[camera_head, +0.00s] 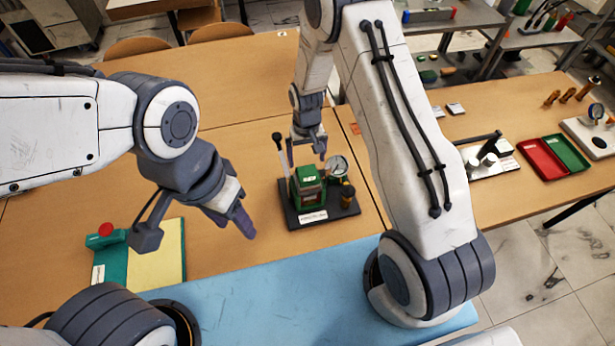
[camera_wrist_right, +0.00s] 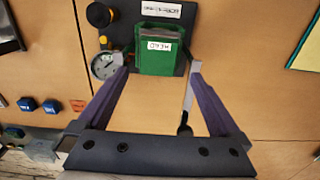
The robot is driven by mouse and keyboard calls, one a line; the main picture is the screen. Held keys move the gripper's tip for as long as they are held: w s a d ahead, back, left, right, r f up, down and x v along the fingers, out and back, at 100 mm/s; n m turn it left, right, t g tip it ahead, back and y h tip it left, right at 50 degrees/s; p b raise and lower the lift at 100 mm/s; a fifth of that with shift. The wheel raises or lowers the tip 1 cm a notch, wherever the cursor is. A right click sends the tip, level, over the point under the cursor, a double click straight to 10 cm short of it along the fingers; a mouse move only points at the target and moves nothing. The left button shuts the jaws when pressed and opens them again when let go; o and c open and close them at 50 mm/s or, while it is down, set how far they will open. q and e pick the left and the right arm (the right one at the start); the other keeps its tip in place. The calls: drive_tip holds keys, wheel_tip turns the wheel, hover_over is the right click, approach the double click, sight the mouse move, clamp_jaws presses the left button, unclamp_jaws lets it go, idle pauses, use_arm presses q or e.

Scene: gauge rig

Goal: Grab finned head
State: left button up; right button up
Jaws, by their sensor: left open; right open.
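The finned head looks to be the green block (camera_head: 307,180) with a white label, standing on the black base (camera_head: 345,211) of the gauge rig. In the right wrist view the green block (camera_wrist_right: 160,62) lies just beyond the fingertips, roughly centred between them. My right gripper (camera_head: 307,160) is open and empty, above and behind the block; its two fingers also frame the right wrist view (camera_wrist_right: 160,74). Contact with the block cannot be made out. My left gripper (camera_head: 243,226) is open, left of the rig and away from it, its fingers seen nearly edge-on.
A dial gauge (camera_head: 337,164), a black-and-yellow knob (camera_head: 347,192) and an upright lever (camera_head: 280,150) stand close around the block. A green-and-yellow board (camera_head: 157,252) lies left. Red (camera_head: 541,159) and green trays (camera_head: 567,152) lie right. The table left of the rig is mostly bare.

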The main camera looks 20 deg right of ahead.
sight(307, 173)
wheel_tip(307, 173, down, 7)
drive_tip(key=b, duration=0.4)
drive_tip(key=shift+d+f, duration=0.15)
drive_tip(key=c, duration=1.5)
drive_tip(key=shift+r, duration=0.2)
